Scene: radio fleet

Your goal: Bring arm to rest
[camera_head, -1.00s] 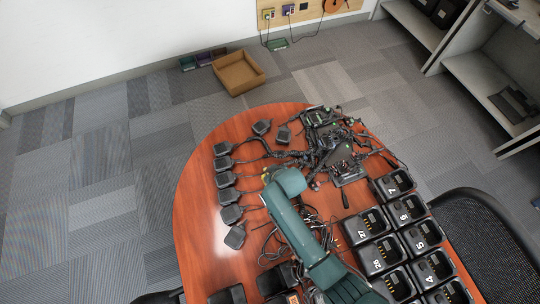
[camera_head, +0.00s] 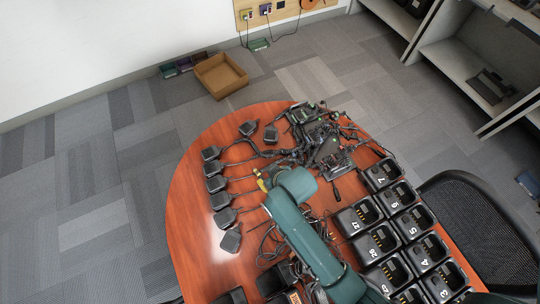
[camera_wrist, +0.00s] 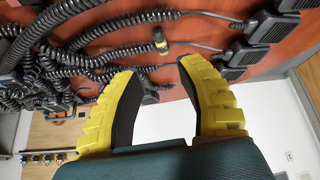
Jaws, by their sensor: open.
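My teal arm reaches over the round end of a red-brown wooden table (camera_head: 200,255) in the head view. My gripper (camera_head: 261,181) shows there only as a small bit of yellow, mostly hidden by the arm. In the wrist view my gripper's two yellow fingers with dark pads (camera_wrist: 156,70) are spread apart with nothing between them. Coiled black cords and a small black-and-yellow cylinder (camera_wrist: 160,41) show beyond the fingertips. I cannot tell how far the fingers are from them.
Speaker microphones (camera_head: 216,184) line the table's left side. Tangled cords and radio gear (camera_head: 318,135) lie at the back. Numbered chargers (camera_head: 383,174) fill the right side, beside a black chair (camera_head: 465,225). A cardboard box (camera_head: 221,75) stands on the floor. Shelves are at the upper right.

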